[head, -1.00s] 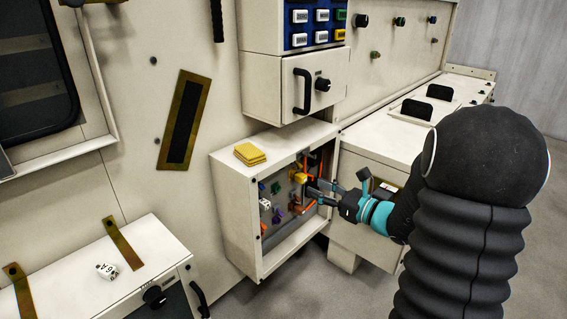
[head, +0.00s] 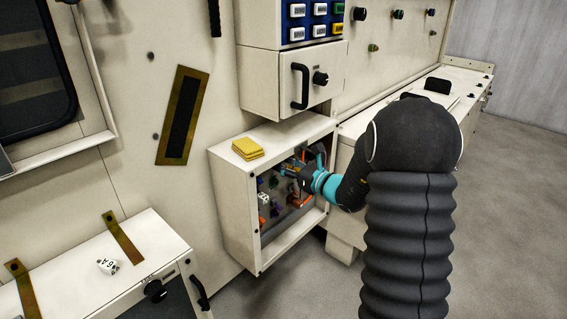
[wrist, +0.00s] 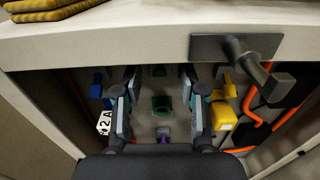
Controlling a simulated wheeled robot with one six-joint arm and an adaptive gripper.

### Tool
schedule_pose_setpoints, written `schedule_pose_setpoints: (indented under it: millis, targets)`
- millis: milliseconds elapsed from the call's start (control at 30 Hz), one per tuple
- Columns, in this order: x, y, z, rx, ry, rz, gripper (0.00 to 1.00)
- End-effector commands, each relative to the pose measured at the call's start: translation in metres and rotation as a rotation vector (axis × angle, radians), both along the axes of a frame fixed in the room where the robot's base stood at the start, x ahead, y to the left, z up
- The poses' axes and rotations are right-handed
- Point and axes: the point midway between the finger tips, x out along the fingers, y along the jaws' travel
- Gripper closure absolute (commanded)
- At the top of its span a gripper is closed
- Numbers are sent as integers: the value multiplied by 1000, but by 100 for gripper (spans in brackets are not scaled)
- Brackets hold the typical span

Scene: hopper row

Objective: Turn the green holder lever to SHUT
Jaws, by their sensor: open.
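The green holder lever (wrist: 162,104) shows in the wrist view as a small dark green piece on the back panel of the open box, between my fingers. A green piece also shows faintly in the head view (head: 273,182). I cannot read its position or any SHUT mark. My gripper (wrist: 159,82) is open, with one finger on each side of the green piece and nothing visible held. In the head view my gripper (head: 292,168) reaches into the box opening. I cannot tell whether the fingers touch the lever.
In the open box (head: 236,206), a yellow part (wrist: 222,122) is right of my fingers, a white lettered block (wrist: 106,122) left, and a purple part (wrist: 163,133) below. Orange pipes (wrist: 255,100) run at right. A dark handle (wrist: 240,52) juts from the box's edge.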

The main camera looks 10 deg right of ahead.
Motion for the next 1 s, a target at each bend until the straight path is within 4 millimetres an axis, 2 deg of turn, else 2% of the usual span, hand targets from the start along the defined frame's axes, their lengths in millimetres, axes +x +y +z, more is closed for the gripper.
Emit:
schedule_pose_setpoints:
  millis: [367, 400, 500, 567, 1000]
  targets:
    - [6, 4, 0, 0, 0, 0, 59]
    - [5, 4, 0, 0, 0, 0, 62]
    - [5, 4, 0, 0, 0, 0, 87]
    - [5, 4, 0, 0, 0, 0, 100]
    - [5, 4, -6, 21, -29, -1, 100]
